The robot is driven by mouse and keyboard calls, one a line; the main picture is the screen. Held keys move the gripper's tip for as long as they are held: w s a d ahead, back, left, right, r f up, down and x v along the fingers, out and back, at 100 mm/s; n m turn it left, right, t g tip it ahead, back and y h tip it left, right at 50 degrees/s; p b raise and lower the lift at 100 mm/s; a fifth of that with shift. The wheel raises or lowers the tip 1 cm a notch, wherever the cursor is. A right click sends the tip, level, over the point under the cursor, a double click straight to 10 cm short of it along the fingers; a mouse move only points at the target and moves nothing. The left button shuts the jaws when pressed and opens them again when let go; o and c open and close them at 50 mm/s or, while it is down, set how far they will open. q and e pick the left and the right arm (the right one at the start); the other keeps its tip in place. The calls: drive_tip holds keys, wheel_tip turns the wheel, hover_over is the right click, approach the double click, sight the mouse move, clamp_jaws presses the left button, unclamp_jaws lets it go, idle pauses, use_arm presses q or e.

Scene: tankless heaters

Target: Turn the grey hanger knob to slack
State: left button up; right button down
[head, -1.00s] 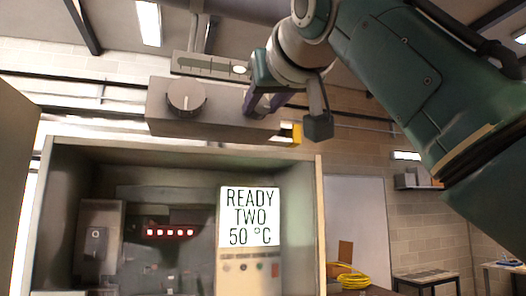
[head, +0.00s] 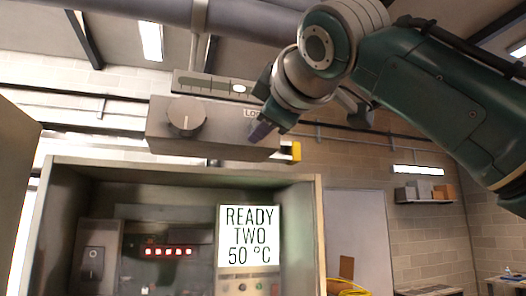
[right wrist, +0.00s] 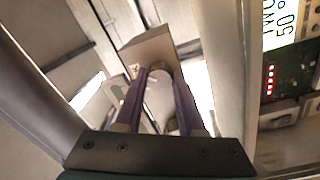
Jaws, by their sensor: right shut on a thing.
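A grey box (head: 165,143) hangs above the open cabinet in the head view. A round grey dial knob (head: 187,116) with a pale pointer mark sits free on its left part. My right gripper (head: 260,131) is at the box's right part, beside a partly covered label beginning "LO" (head: 250,113). In the right wrist view my purple fingers (right wrist: 162,78) are shut on a pale grey rounded knob (right wrist: 158,95). In the head view this knob is hidden behind the gripper, and its pointing direction cannot be read. My left gripper is not in view.
A scale strip (head: 205,84) with a white bead (head: 239,88) sits above the box; a yellow tab (head: 295,151) is at its right end. The cabinet (head: 318,240) below holds a "READY TWO 50 °C" display (head: 248,235). Its door (head: 15,170) stands open at left.

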drive_tip(key=n+p, duration=0.1)
drive_tip(key=n, duration=0.4)
drive_tip(key=shift+n, duration=0.4)
drive_tip(key=shift+p, duration=0.3)
drive_tip(key=c, duration=0.5)
unclamp_jaws()
